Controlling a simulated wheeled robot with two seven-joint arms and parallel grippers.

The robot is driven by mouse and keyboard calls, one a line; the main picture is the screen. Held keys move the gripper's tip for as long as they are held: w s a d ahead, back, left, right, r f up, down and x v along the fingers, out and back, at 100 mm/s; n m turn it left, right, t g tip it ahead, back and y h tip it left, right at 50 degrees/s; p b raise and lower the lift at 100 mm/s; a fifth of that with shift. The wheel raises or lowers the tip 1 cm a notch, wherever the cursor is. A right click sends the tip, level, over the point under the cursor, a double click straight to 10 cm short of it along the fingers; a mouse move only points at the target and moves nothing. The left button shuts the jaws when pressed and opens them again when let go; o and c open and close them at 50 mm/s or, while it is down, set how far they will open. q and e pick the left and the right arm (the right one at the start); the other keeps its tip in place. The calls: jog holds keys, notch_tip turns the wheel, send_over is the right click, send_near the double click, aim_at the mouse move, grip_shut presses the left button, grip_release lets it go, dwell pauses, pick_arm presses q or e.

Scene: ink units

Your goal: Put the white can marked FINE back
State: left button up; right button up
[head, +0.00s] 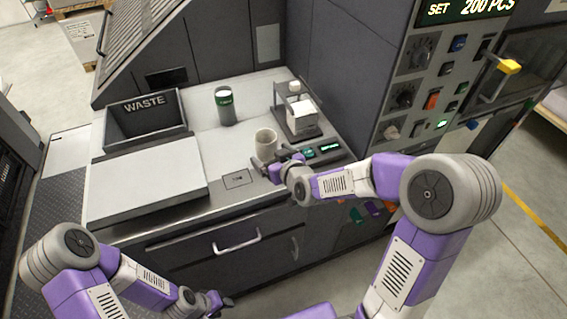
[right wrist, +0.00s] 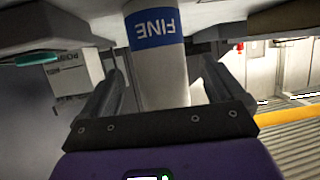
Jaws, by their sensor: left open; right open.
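The white can marked FINE (head: 265,141) stands upright on the light counter, near its front edge. In the right wrist view the can (right wrist: 165,82) shows a blue band with FINE upside down, between the two jaws. My right gripper (head: 274,168) is open at the can's near side, with a jaw on either side of it. In the right wrist view, small gaps appear beside the can; contact cannot be told. My left gripper (head: 214,303) is open, low in front of the cabinet and away from the counter.
A dark can with a green label (head: 225,106) stands behind the white can. A weighing device (head: 300,118) with a white block stands to its right. A waste bin (head: 146,118) and a pale flat panel (head: 148,178) lie left. A control cabinet (head: 425,85) rises at right.

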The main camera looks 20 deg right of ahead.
jog(key=v, duration=0.8)
jog(key=shift+s, duration=0.35)
jog(key=shift+r, duration=0.1)
